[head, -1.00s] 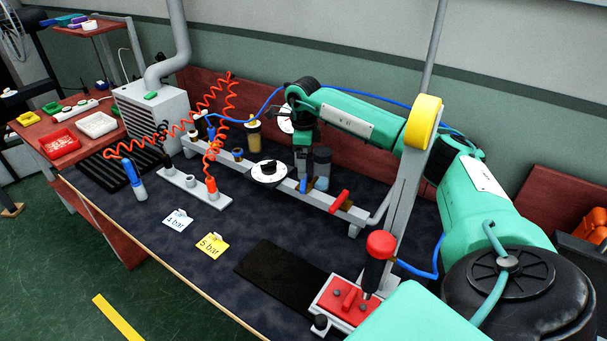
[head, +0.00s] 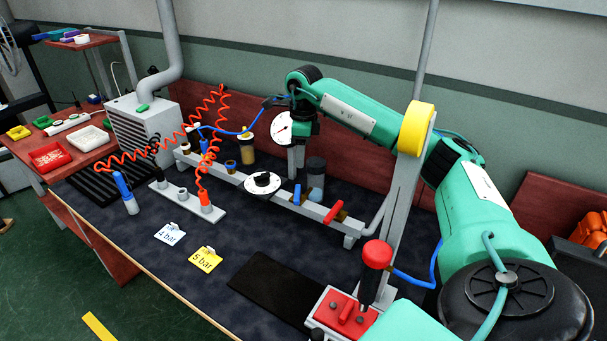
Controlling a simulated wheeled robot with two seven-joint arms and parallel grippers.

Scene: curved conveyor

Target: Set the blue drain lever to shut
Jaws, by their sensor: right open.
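The blue drain lever (head: 297,195) stands roughly upright on the long grey manifold rail (head: 232,180), in front of the clear bowl with the dark top (head: 316,178). My right gripper (head: 296,170) points down just above and behind the blue lever, apart from it as far as I can see. Its jaws are open and nothing shows between them. The fingers are seen nearly edge-on, so the gap is hard to make out. My left gripper is out of view.
A red lever (head: 334,212) sits on the rail just right of the blue one. A round white dial with a black knob (head: 263,184) is to the left. Orange coiled hoses (head: 160,152) hang left.

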